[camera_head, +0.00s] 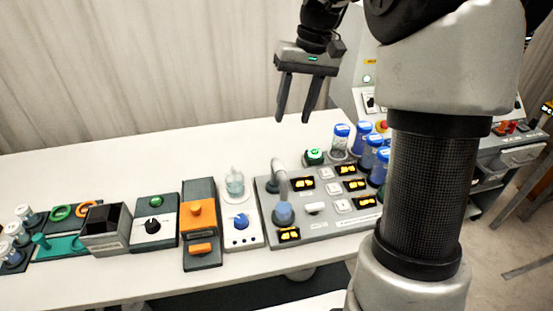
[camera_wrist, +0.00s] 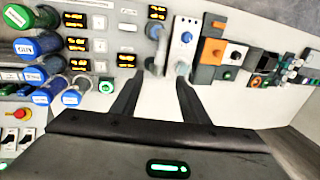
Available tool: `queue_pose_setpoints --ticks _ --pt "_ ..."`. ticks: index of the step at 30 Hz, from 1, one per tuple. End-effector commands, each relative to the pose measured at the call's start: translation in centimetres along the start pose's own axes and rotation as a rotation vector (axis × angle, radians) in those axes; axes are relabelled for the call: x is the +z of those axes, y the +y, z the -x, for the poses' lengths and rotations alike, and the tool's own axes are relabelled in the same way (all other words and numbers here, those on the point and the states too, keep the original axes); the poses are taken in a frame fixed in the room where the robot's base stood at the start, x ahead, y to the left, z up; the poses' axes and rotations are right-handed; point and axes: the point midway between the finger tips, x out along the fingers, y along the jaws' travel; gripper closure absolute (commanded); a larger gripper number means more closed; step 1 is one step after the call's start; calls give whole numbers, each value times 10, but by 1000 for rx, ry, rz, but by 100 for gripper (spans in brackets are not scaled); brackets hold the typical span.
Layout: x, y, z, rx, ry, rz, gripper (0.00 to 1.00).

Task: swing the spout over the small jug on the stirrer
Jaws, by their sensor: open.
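The spout (camera_head: 279,172) is a grey bent pipe on the sloping grey panel. Its outlet end points toward the front, above a blue round part (camera_head: 284,213). The small jug (camera_head: 235,184) is clear glass and stands on the back of the white stirrer (camera_head: 241,232), left of the spout. The spout is not over the jug. In the wrist view the spout (camera_wrist: 161,50) is beside the stirrer (camera_wrist: 185,24); the jug (camera_wrist: 182,68) is partly behind a finger. My gripper (camera_head: 293,118) is open and empty, pointing down, above and behind the panel, apart from the spout.
The grey panel (camera_head: 330,226) has several lit orange displays. Blue-capped jars (camera_head: 341,137) stand at its back right. An orange-and-grey unit (camera_head: 200,245) and a black-knob box (camera_head: 155,228) are left of the stirrer. The white table (camera_head: 90,170) is clear behind them.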

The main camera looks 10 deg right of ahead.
Motion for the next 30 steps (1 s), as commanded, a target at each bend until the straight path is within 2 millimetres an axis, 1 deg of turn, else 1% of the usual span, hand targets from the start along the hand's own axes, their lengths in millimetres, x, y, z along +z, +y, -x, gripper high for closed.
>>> queue_pose_setpoints --ticks 1,12,18,21,24,30 --pt "1 0 -11 -1 -5 0 59" --pt "2 0 -91 0 -5 0 59" --pt "1 -1 -130 0 -4 1 59" --pt "1 0 -143 0 -3 1 59" --pt "1 0 -152 0 -1 0 59" --pt "1 0 -158 1 0 0 59"
